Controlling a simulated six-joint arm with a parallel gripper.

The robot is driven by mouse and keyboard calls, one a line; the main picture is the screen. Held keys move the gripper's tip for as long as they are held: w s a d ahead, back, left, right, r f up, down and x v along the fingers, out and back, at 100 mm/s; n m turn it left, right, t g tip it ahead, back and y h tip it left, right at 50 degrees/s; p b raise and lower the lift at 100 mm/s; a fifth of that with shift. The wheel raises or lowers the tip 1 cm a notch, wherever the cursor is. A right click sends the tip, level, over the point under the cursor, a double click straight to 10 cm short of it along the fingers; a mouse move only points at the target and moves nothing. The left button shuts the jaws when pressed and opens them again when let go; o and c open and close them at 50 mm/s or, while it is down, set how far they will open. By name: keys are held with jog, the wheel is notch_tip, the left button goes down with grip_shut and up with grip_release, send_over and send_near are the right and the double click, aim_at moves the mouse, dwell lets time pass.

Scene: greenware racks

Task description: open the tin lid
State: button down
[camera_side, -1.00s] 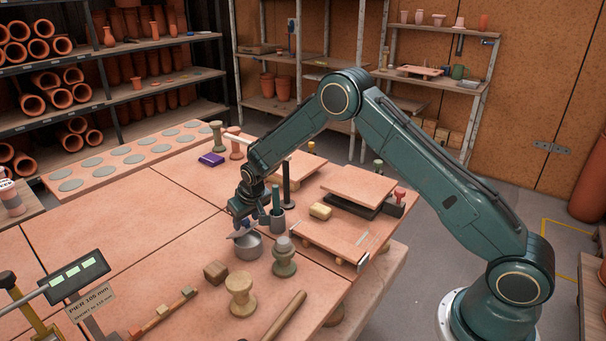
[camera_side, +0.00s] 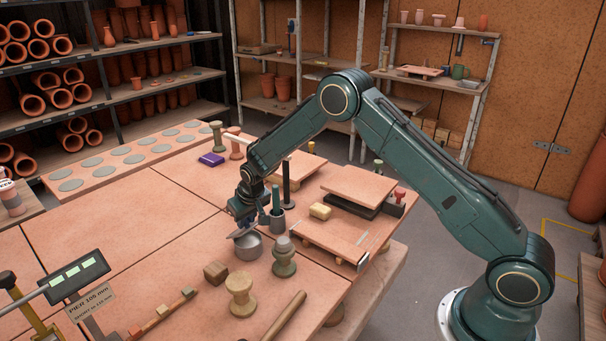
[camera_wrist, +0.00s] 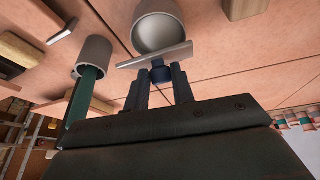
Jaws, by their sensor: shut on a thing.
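The grey metal tin (camera_side: 247,247) stands on the work table in the side view, and its round body shows in the wrist view (camera_wrist: 158,32). Its lid (camera_side: 238,233) is tilted up at the tin's rim; in the wrist view the lid (camera_wrist: 155,55) appears nearly edge-on beside the tin. My gripper (camera_side: 246,222) is just above the tin. In the wrist view my gripper (camera_wrist: 160,75) is shut on the small dark blue knob (camera_wrist: 160,72) of the lid. Whether the lid still touches the rim is hard to tell.
A grey cup (camera_side: 277,218) holding a green-handled tool stands close behind the tin. A grey-topped turned stand (camera_side: 284,262) is at its right. A wooden block (camera_side: 215,272) and a wooden spool (camera_side: 240,294) are in front.

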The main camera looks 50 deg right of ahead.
jog(key=shift+w+r, duration=0.35)
jog(key=shift+w, duration=0.1)
jog(key=shift+w+r, duration=0.3)
jog(key=shift+w, duration=0.35)
jog(key=shift+w+r, duration=0.3)
jog(key=shift+w, duration=0.3)
jog(key=shift+w+a, duration=0.15)
jog(key=shift+w, duration=2)
jog(key=c, duration=1.2)
grip_release()
jog(key=shift+o, duration=0.2)
jog(key=shift+f, duration=0.1)
